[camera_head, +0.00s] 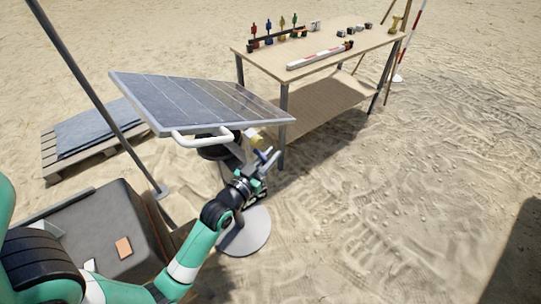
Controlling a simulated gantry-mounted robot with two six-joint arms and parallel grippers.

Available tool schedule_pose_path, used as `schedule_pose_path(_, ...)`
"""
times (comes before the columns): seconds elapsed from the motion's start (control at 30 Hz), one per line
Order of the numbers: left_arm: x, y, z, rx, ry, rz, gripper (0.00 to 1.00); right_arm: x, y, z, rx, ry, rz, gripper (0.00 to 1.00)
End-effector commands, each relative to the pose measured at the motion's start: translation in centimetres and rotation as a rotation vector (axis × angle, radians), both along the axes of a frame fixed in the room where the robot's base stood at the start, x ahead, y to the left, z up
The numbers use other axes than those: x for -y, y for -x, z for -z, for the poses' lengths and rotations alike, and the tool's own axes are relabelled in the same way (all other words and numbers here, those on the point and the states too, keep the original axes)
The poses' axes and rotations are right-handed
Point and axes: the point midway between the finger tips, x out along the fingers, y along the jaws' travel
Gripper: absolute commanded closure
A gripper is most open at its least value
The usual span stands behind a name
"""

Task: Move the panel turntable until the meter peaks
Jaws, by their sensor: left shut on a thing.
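The solar panel (205,100), grey-blue in a pale frame, sits tilted on the turntable, whose round pale base (247,236) rests on the sand. A white bar handle (200,141) sticks out at the panel's near edge. My left gripper (265,159) is below the panel's near right edge, beside the stand. It is shut on a small part there; my gripper hides most of it. A small yellowish piece (257,140) shows just above the gripper. I cannot make out the meter or its reading. My right gripper is not in view.
A pallet with a grey slab (95,128) lies left. A dark case (118,218) and a slanting pole (88,88) are near left. Sand on the right is open.

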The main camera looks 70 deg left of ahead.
Motion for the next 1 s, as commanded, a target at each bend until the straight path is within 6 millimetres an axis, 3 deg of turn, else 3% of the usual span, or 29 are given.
schedule_pose_path(0.27, 0.0, -0.1, -0.1, 0.001, -0.001, 0.0, 1.0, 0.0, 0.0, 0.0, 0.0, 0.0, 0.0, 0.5)
schedule_pose_path(0.6, -2.3, -3.7, 0.0, -0.001, 0.001, -0.002, 1.0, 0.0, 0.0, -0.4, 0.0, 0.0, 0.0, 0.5)
schedule_pose_path(0.87, -2.4, -3.6, 0.0, -0.001, 0.0, -0.003, 1.0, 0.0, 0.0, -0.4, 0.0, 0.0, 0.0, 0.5)
schedule_pose_path(0.9, -2.4, -3.6, 0.0, -0.001, 0.0, -0.004, 0.75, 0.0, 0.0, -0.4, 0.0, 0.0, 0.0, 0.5)
schedule_pose_path(0.93, -2.4, -3.6, 0.0, -0.001, 0.0, -0.003, 0.69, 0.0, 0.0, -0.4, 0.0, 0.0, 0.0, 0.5)
schedule_pose_path(1.0, -2.4, -3.6, 0.0, -0.001, 0.0, -0.003, 0.68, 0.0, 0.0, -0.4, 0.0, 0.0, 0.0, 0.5)
